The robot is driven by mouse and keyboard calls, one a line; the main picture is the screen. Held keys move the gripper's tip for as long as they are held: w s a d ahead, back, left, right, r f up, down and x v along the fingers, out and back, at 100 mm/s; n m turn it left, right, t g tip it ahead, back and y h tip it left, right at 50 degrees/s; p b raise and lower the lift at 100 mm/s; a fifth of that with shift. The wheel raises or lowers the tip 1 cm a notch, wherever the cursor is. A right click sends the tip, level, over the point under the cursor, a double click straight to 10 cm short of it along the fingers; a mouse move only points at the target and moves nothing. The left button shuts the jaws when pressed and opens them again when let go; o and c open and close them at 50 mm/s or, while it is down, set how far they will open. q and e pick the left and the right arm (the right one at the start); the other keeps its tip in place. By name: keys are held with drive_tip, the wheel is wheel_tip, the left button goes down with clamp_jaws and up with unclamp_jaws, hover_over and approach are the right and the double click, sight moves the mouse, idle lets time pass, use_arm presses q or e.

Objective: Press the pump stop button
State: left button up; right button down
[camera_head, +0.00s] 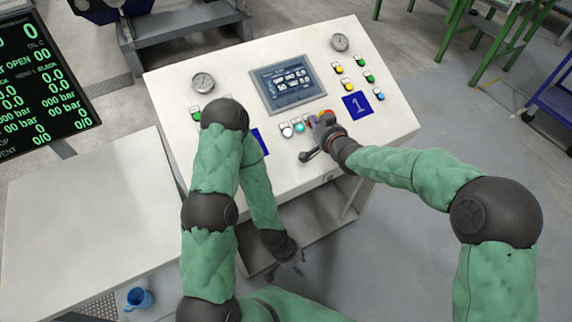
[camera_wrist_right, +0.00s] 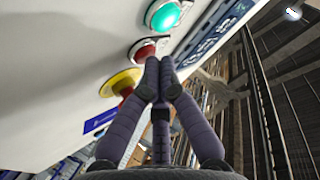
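The white control panel (camera_head: 240,80) fills the middle of the head view. A red button (camera_wrist_right: 143,50) in a pale ring shows in the right wrist view, between a lit green button (camera_wrist_right: 165,15) and a red knob on a yellow base (camera_wrist_right: 121,82). I cannot read which is the pump stop. My right gripper (camera_wrist_right: 159,68) has its fingers together and empty, tips close to the red button; I cannot tell whether they touch. In the head view it covers part of this button row. My left gripper (camera_head: 291,264) hangs low before the panel, apart from the buttons; its opening is unclear.
The panel also carries a touchscreen (camera_head: 287,82), two gauges (camera_head: 203,82) and several small buttons at the right. A dark display (camera_head: 40,85) stands at far left.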

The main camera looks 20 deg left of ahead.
drive_tip(key=shift+f, duration=0.1)
idle(0.3)
drive_tip(key=shift+s+d+r+p, duration=0.1)
drive_tip(key=shift+d+r+p, duration=0.1)
drive_tip(key=shift+r, duration=0.2)
drive_tip(key=shift+s+d+r+p, duration=0.1)
drive_tip(key=shift+r+p, duration=0.1)
drive_tip(key=shift+r, duration=0.2)
wheel_tip(320, 180, up, 6)
drive_tip(key=s+d+p, duration=0.1)
drive_tip(key=d+p, duration=0.1)
drive_tip(key=p, duration=0.1)
drive_tip(key=shift+s+f, duration=0.25)
drive_tip(key=shift+s, duration=0.05)
idle(1.1)
